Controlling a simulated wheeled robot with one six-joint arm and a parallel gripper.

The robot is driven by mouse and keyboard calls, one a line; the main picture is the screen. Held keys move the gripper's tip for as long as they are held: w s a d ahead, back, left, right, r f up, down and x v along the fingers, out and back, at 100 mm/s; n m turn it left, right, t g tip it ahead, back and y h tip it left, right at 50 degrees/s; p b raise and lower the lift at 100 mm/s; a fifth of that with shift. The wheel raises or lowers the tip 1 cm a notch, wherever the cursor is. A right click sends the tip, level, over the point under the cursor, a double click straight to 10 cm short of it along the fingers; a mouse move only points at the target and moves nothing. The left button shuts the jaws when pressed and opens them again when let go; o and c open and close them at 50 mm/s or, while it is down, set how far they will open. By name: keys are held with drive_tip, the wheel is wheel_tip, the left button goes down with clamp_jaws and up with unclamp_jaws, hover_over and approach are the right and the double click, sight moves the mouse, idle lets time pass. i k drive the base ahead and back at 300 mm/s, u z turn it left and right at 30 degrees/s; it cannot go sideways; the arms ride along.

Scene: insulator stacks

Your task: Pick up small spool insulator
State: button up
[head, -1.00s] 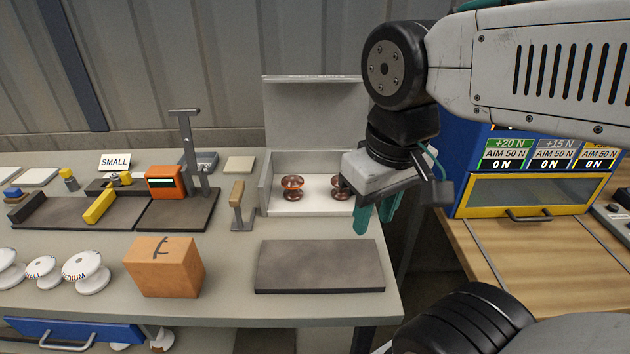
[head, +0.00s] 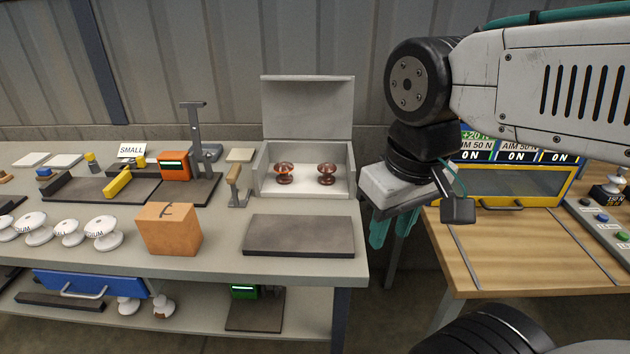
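Several white spool insulators stand in a row at the left front of the grey bench in the head view. The small spool insulator (head: 68,232) appears to be the lesser one between two larger spools; its lettering is hard to read now. A medium spool (head: 103,233) stands to its right. My gripper (head: 392,230) hangs past the bench's right end, far to the right of the spools. Its two teal fingers point down with a gap between them, and nothing shows in the gap.
A cardboard box (head: 168,229) stands right of the spools. A dark mat (head: 299,236) lies at the bench's right front. Behind it, an open grey case (head: 308,108) holds two brown insulators. A SMALL sign (head: 131,150) stands at the back left. Below is a blue drawer (head: 90,283).

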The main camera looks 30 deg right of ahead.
sight(327, 168)
drive_tip(key=z, duration=1.3)
drive_tip(key=k, duration=0.8)
drive_tip(key=u, duration=0.85)
drive_tip(key=i, duration=1)
